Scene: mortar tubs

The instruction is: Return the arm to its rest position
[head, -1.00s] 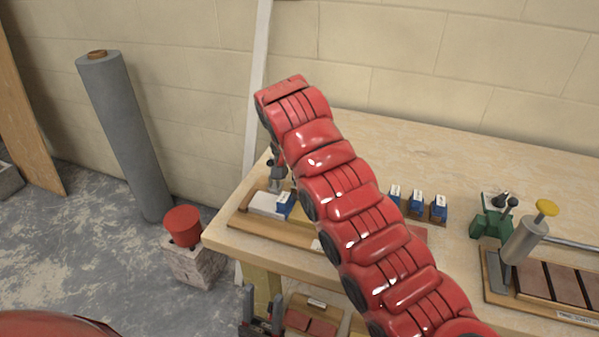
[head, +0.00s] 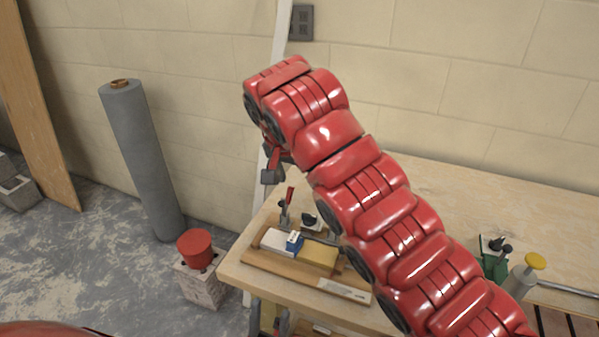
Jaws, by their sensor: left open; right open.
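My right arm, red and segmented, reaches from the lower right up to the upper left across the workbench. Its gripper (head: 272,172) hangs below the arm's end, above the bench's left end. It is small and partly hidden by the arm; it is open, and I see nothing held in it. My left gripper (head: 269,320) is low in the picture, in front of the bench's front edge. Its two dark fingers stand apart and empty.
A yellow-topped cylinder (head: 535,262) stands right. A red tub (head: 196,248) sits on a block (head: 203,285); a grey roll (head: 142,160) leans behind.

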